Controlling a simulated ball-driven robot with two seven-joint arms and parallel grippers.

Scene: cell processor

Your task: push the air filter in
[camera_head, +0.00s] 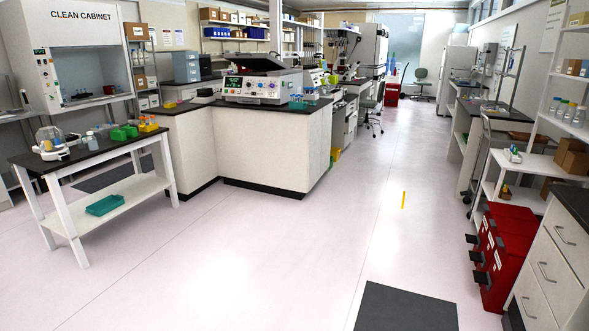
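I cannot make out an air filter in this view. A white and grey machine (262,86) with a dark raised top and a front panel of knobs and a small lit display stands on the dark-topped counter, left of centre; whether a filter is part of it is too small to tell. A clean cabinet (82,60) with a lit interior and a side control panel stands at the far left. Neither of my grippers is in view.
A white table (90,157) with a black top holds small lab items at left. The white counter (270,145) juts into the room. Red bins (505,250) stand at right beside white drawers (550,268). A dark mat (405,308) lies in front. The central aisle is clear.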

